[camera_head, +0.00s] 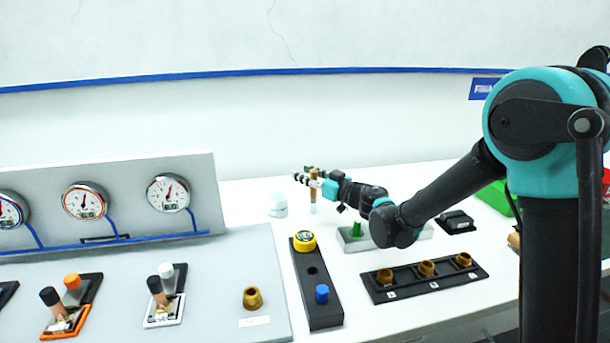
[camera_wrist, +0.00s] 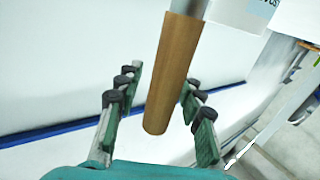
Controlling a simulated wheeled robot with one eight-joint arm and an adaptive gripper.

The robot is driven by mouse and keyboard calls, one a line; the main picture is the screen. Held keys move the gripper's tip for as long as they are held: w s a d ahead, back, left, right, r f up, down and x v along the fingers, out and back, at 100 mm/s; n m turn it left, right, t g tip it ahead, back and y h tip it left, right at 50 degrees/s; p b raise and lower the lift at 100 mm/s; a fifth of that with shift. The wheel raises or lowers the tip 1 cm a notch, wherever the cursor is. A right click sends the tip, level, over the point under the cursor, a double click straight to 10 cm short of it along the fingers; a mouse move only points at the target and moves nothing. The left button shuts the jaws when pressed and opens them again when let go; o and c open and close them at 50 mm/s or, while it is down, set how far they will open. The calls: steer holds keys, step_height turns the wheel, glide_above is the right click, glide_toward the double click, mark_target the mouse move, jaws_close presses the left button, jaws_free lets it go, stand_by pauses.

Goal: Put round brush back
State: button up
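The round brush (camera_head: 313,187) appears as an upright brown handle with a pale lower end, beyond the black holder in the head view. In the wrist view its brown handle (camera_wrist: 172,75) leads into a grey shaft at the top edge; its bristles are not seen. My gripper (camera_head: 308,181) is at the handle's height. In the wrist view my gripper (camera_wrist: 160,80) has its fingers on both sides of the handle, with a clear gap on the left and the right finger close to it. Whether the right finger touches cannot be told.
A white jar (camera_head: 278,205) stands left of the brush. A black holder (camera_head: 318,270) has a yellow-rimmed round piece, an empty hole and a blue cap. A green cone (camera_head: 356,229) stands on a grey plate. A black rack (camera_head: 408,283) holds brass fittings. A gauge panel (camera_head: 125,200) is at left.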

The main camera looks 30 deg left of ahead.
steer(key=v, duration=1.2)
